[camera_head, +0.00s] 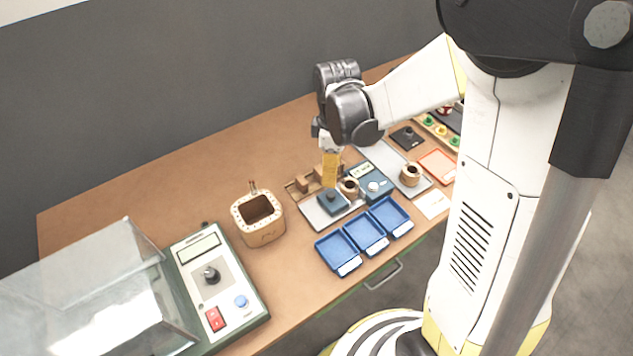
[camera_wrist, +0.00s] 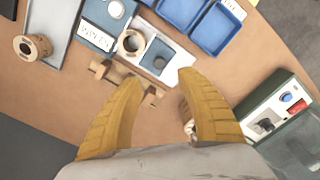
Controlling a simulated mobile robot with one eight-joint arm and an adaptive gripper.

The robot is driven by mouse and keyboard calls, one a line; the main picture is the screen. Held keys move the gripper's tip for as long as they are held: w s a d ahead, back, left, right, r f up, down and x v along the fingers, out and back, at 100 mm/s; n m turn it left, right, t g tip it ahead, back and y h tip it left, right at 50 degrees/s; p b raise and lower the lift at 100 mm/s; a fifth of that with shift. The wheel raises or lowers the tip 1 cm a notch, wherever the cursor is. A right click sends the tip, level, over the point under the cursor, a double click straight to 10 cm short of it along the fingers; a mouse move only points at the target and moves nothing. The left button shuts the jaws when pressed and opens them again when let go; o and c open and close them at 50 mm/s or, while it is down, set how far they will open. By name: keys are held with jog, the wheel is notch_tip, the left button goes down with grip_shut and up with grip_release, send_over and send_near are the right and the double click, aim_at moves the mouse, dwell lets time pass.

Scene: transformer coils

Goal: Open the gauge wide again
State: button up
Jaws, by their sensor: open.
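The gauge (camera_head: 318,213) appears to be the pale plate with brown wooden jaw pieces and a dark blue block (camera_head: 333,201), in the middle of the bench. In the wrist view its brown pieces (camera_wrist: 104,70) and dark blue block (camera_wrist: 158,58) lie just beyond my fingertips. A tan ring-shaped coil (camera_head: 349,187) sits beside the blue block; it also shows in the wrist view (camera_wrist: 132,42). My gripper (camera_head: 330,180) points down over the gauge. In the wrist view its yellow fingers (camera_wrist: 160,82) are apart with nothing between them. The exact gap of the gauge jaws is hard to tell.
Blue trays (camera_head: 366,234) line the front edge. A blue meter box (camera_head: 374,186) and a grey tray with another coil (camera_head: 410,174) stand right. A wooden container (camera_head: 259,220), control panel (camera_head: 216,284) and clear cover (camera_head: 95,300) stand left. Bench behind the container is clear.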

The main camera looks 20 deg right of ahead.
aim_at(330, 194)
notch_tip(330, 194, down, 10)
jog(key=b, duration=0.3)
jog(key=shift+b, duration=0.3)
grip_shut()
